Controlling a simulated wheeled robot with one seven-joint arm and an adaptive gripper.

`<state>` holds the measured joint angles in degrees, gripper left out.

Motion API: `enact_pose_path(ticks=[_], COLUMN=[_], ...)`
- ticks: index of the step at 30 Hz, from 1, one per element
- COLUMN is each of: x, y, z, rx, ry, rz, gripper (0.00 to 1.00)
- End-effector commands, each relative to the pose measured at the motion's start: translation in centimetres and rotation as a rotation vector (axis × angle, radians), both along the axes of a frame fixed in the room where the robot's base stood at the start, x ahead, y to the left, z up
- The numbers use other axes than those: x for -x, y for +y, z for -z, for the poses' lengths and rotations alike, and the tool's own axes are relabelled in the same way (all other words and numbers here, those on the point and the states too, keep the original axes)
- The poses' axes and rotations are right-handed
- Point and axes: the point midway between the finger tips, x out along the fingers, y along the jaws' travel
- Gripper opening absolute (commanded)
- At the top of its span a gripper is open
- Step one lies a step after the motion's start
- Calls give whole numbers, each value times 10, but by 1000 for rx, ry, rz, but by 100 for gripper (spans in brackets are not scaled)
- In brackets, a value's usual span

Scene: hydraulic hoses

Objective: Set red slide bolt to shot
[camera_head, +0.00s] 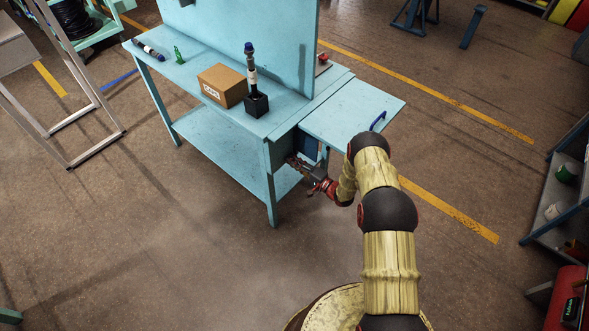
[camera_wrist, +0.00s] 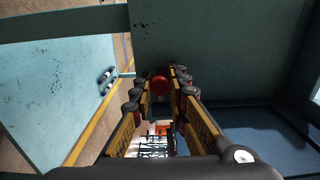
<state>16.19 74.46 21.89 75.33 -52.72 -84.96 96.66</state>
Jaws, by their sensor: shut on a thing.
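The red knob (camera_wrist: 160,85) of the slide bolt shows in the wrist view, between my fingertips. My gripper (camera_wrist: 160,88) is shut on it, with one finger on each side. The rest of the bolt is hidden, so I cannot tell its position. In the head view my gripper (camera_head: 297,163) reaches in at the right end of the light blue workbench (camera_head: 215,150), below the hinged-out panel (camera_head: 350,108). The bolt itself is too small and covered to make out there.
The panel carries a blue handle (camera_head: 378,120), close to my arm. On the bench stand a cardboard box (camera_head: 222,86) and a black block (camera_head: 257,105) holding an upright hose (camera_head: 251,68). A shelf rack (camera_head: 560,190) stands at the far right. The floor left of my arm is clear.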

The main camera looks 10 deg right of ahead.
Motion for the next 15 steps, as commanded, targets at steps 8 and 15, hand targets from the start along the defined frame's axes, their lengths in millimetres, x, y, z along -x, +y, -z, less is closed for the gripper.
enact_pose_path(ticks=[8, 15], x=[-2, -1], y=[-4, -3], z=[-1, -1], rx=[3, 1], ry=[0, 0], rz=[8, 6], gripper=[20, 33])
